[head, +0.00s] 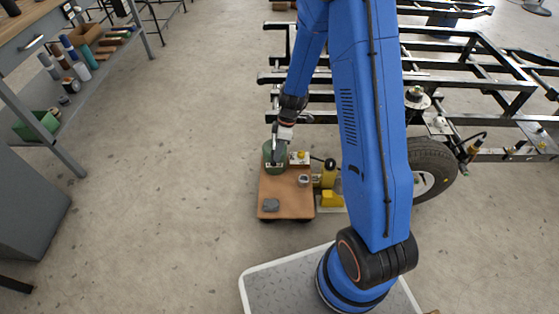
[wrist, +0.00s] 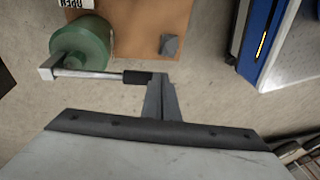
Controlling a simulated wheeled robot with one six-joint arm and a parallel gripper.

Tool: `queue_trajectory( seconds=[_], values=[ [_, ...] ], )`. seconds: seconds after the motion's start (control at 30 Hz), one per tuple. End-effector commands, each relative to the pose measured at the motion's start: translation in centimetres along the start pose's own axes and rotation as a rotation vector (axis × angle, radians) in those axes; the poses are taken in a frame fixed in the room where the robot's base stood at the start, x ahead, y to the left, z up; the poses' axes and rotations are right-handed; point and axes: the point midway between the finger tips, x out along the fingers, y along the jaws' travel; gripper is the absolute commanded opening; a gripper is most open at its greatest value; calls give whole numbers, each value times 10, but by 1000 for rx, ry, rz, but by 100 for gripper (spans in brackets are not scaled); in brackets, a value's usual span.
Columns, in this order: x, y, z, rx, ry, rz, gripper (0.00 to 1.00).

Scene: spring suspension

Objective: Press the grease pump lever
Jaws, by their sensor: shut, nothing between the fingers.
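The green grease pump (head: 268,153) stands at the back left of a brown board; it also shows in the wrist view (wrist: 82,45). Its lever (wrist: 95,74) is a metal bar with a black grip, running sideways across the wrist view. My gripper (wrist: 158,80) is shut and empty, with its fingertips at the free end of the black grip. Whether they touch it or sit just above it I cannot tell. In the head view my gripper (head: 276,142) is over the pump, and the lever is hard to make out there.
The brown board (head: 270,187) carries a grey block (head: 271,204) and a small round metal part (head: 304,180). Yellow equipment (head: 328,178) stands right beside it. A black frame (head: 480,60) and a wheel (head: 432,168) are further right. Floor at left is clear up to the shelf (head: 85,95).

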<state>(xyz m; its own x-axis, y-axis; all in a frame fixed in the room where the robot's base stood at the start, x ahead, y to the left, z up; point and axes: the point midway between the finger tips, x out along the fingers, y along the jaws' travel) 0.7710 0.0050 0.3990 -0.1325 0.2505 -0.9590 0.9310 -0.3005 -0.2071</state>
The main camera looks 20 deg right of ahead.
Motion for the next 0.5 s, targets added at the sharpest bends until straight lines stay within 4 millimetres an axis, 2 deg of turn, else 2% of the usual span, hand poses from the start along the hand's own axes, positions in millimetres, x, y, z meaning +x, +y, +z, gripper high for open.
queue_trajectory(
  seconds=[0.5],
  values=[
    [-73,-26,1,0,2,4,0]
  ],
)
